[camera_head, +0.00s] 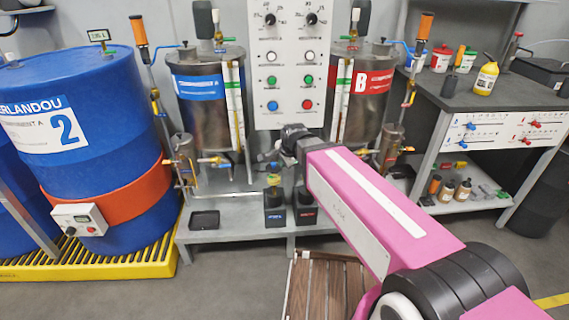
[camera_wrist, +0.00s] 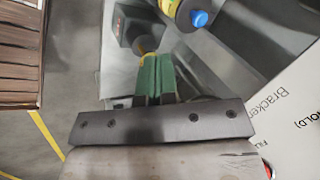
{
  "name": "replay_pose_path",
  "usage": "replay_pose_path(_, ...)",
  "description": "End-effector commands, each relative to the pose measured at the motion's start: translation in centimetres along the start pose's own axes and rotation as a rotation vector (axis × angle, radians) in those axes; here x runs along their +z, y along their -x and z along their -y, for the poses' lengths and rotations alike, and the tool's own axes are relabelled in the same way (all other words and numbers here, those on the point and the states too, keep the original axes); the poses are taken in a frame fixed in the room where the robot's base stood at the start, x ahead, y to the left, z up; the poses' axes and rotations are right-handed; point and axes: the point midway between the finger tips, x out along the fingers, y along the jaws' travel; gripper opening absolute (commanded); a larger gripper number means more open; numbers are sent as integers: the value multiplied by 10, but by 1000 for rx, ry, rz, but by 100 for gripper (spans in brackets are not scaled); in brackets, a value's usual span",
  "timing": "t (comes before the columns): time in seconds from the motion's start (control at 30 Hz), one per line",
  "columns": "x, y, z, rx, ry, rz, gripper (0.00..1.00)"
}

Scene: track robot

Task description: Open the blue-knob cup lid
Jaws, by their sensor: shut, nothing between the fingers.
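The cup lid with the blue knob (camera_wrist: 198,18) shows at the top of the wrist view, on a yellow-rimmed cup that the picture edge cuts off. In the head view the small yellow cup (camera_head: 273,180) stands on a black block with a blue label, below my dark wrist. My gripper (camera_wrist: 152,56) has green fingers, shut together and empty. Its fingertips are apart from the knob, to its lower left in the wrist view. In the head view my wrist hides the fingers.
A black block with a red label (camera_head: 305,210) stands beside the cup's block; it also shows in the wrist view (camera_wrist: 128,26). Two steel tanks, A (camera_head: 207,100) and B (camera_head: 360,98), flank the control panel (camera_head: 290,65). A wooden pallet (camera_head: 325,285) lies in front.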

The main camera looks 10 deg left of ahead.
Motion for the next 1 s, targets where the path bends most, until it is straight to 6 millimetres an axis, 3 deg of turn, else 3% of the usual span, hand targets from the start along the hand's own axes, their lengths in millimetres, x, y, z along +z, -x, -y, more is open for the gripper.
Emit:
replay_pose_path(0.53,-1,-92,0,4,2,1,0)
replay_pose_path(0.7,-5,-96,26,-1,2,0,0)
replay_pose_path(1.0,-7,-98,38,1,2,0,0)
